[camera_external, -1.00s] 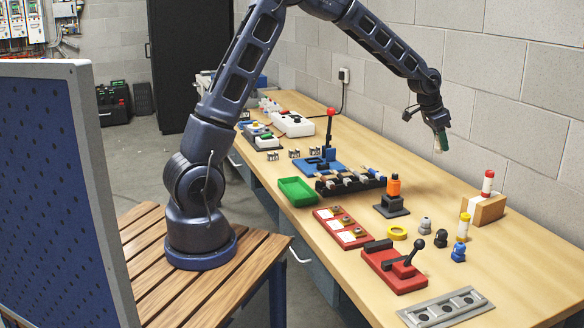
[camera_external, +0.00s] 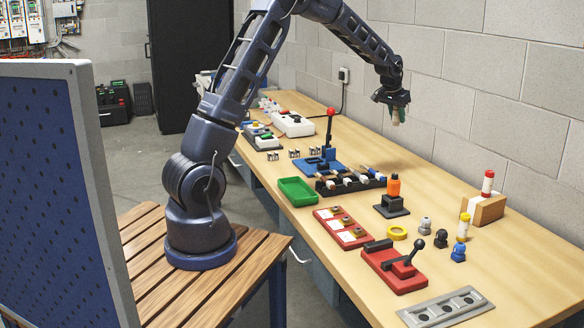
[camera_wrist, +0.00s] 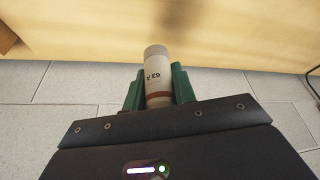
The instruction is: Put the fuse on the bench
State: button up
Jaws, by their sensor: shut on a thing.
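My gripper (camera_external: 396,108) is shut on a fuse, a pale cylinder with a reddish-brown band and dark print, and holds it in the air above the back part of the bench. In the wrist view the fuse (camera_wrist: 157,74) sits between the green fingertips of my gripper (camera_wrist: 157,88), with its end sticking out past them. In the external view only the fuse's lower end (camera_external: 396,118) shows below the fingers. The bench (camera_external: 530,235) is a long light wooden top along the wall, with a gap of air under the fuse.
Below my gripper is a black rack (camera_external: 350,184) with several cylinders. A blue lever press (camera_external: 321,165), green tray (camera_external: 298,191), orange-topped stand (camera_external: 392,197) and wooden block (camera_external: 483,210) stand around. The block wall (camera_external: 500,90) is close behind. Bare bench lies right of the rack.

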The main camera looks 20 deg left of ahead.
jog(key=w+a+n+y, duration=0.1)
jog(key=w+a+n, duration=0.1)
jog(key=w+a, duration=0.4)
jog(key=shift+t, duration=0.3)
jog(key=f, duration=0.6)
jog(key=a+f, duration=0.1)
jog(key=f, duration=1.2)
jog(key=shift+s+a+f, duration=0.25)
jog(key=shift+s+f, duration=0.05)
jog(key=shift+s, duration=0.1)
jog(key=shift+f, duration=0.1)
jog(key=o, duration=1)
